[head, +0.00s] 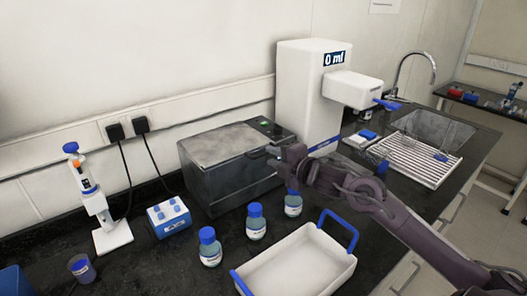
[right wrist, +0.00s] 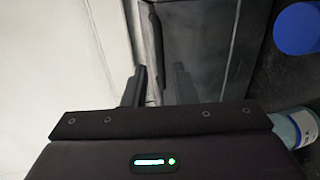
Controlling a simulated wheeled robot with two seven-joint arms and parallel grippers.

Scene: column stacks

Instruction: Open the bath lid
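The bath is a dark grey box (head: 232,186) in the middle of the counter in the head view. Its lighter grey lid (head: 222,145) lies flat on top, closed. My right gripper (head: 272,152) is at the lid's front right edge. In the right wrist view its two fingers (right wrist: 160,72) stand apart, with a dark edge of the bath running up between and beyond them. I see a gap between the fingers, and cannot tell whether they touch the edge. My left gripper is not in view.
Blue-capped bottles (head: 256,224) stand in front of the bath, close below my right arm. A white tray with blue handles (head: 295,262) lies nearer. A white dispenser (head: 305,92) stands behind right. A blue rack (head: 169,219) and a pipette stand (head: 112,236) are left.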

